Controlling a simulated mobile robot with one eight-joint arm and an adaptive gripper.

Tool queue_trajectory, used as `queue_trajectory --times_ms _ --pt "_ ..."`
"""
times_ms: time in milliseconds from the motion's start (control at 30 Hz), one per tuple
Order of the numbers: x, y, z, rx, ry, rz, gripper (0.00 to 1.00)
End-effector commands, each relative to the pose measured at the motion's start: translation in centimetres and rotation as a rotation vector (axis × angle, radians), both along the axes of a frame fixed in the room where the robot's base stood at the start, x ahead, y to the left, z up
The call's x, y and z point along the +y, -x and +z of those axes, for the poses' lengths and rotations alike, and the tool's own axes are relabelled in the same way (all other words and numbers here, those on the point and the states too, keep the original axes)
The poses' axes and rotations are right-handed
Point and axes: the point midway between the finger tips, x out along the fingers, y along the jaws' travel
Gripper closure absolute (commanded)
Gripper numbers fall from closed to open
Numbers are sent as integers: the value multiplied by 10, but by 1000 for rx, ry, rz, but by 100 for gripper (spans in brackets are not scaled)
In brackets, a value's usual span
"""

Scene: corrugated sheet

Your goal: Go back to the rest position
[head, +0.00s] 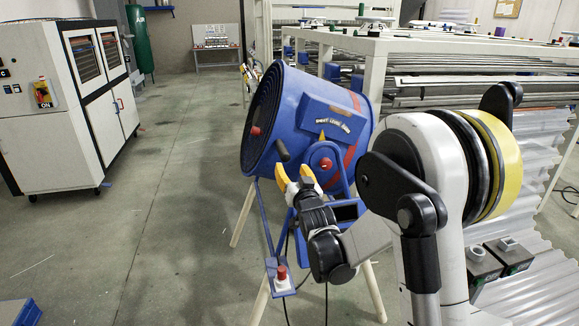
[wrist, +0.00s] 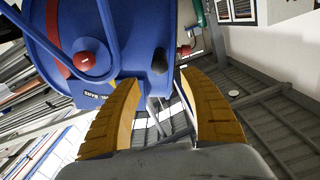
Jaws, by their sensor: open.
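My gripper (head: 297,183) is open, its two yellow fingers spread with nothing between them. It is in front of the blue drum machine (head: 290,120), close to its lower side. In the wrist view my gripper (wrist: 160,105) shows both fingers apart, with the blue drum (wrist: 80,45) filling the upper left just beyond them. I cannot tell from these views whether a finger touches the drum.
The drum stands on a blue frame with wooden legs (head: 244,214) and a red button box (head: 281,281). White racks (head: 376,85) and corrugated sheets (head: 535,240) lie on the right. A white cabinet (head: 60,95) stands left. The floor (head: 150,235) between is clear.

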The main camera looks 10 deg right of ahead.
Motion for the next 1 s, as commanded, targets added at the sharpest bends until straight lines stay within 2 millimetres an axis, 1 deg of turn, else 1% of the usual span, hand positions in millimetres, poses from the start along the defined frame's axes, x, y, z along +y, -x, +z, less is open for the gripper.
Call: queue_trajectory --times_ms 300,367,467,567,600,667,700,733,867,900,967,1000 --pt "0 2 2 10 2 -1 48" --pt "-1 8 7 31 6 -3 48" --pt "-2 26 18 100 21 -8 48" --pt "-4 58 29 203 40 -13 48" --pt "-5 74 32 250 48 -13 48" --pt "-6 100 35 317 62 -13 48" --pt "-6 118 36 361 71 -11 48" --pt "-6 132 35 396 78 -9 48" --pt "-6 198 29 541 104 3 48" --pt "-6 220 25 584 113 10 48" --pt "-6 253 18 652 125 20 48" --pt "-5 275 12 695 133 28 48"
